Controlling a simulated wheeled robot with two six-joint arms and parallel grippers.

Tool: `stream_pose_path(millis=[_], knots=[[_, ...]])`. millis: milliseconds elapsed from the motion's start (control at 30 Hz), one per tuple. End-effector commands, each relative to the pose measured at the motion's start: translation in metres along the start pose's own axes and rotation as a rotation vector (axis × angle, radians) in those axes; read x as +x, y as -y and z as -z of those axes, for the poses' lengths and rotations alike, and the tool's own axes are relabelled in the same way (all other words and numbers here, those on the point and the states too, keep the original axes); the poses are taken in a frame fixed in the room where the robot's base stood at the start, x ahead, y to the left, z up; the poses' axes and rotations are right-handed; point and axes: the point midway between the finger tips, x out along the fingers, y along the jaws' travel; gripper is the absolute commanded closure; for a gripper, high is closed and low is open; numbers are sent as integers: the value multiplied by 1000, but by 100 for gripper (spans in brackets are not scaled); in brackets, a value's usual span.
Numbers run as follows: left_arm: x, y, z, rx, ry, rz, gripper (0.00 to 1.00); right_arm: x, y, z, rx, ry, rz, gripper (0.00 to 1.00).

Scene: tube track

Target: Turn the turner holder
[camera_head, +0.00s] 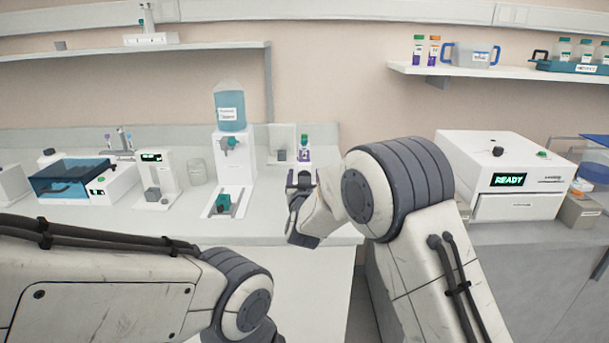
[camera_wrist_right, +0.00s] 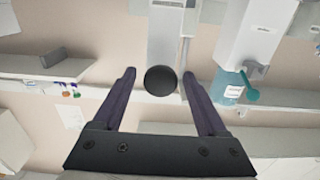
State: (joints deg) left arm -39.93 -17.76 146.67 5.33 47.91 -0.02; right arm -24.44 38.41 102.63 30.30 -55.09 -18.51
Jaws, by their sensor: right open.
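In the head view a white upright holder (camera_head: 290,132) with a dark knob (camera_head: 281,155) stands on the back counter, which I take for the turner holder. A small green-capped tube with purple (camera_head: 304,142) shows at its right side. My right gripper (camera_head: 302,178) is in front of it, open. In the right wrist view the open fingers (camera_wrist_right: 159,75) stand on either side of a round dark knob (camera_wrist_right: 161,80) on a white body (camera_wrist_right: 166,32). I cannot tell whether they touch it. My left gripper is out of view; only its arm shows.
A dispenser with a blue bottle (camera_head: 230,108) stands left of the holder, close by. Further left are a small white device (camera_head: 157,170) and a blue-lidded machine (camera_head: 72,178). A white READY machine (camera_head: 500,172) stands right. A wall shelf (camera_head: 500,72) hangs above.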

Motion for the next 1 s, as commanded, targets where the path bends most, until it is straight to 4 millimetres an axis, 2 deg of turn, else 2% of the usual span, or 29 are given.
stream_pose_path(millis=[200,233,367,400,433,733,1000], knots=[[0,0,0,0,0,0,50,1,0,0,0,0,0,25],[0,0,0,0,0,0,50,0,0,0,0,0,0,29],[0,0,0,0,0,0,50,0,0,0,0,0,0,78],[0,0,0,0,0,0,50,0,0,0,0,0,0,94],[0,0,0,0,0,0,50,0,0,0,0,0,0,100],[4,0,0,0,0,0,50,0,0,-1,18,0,-1,100],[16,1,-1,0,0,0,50,0,-1,-3,99,-1,-1,100]])
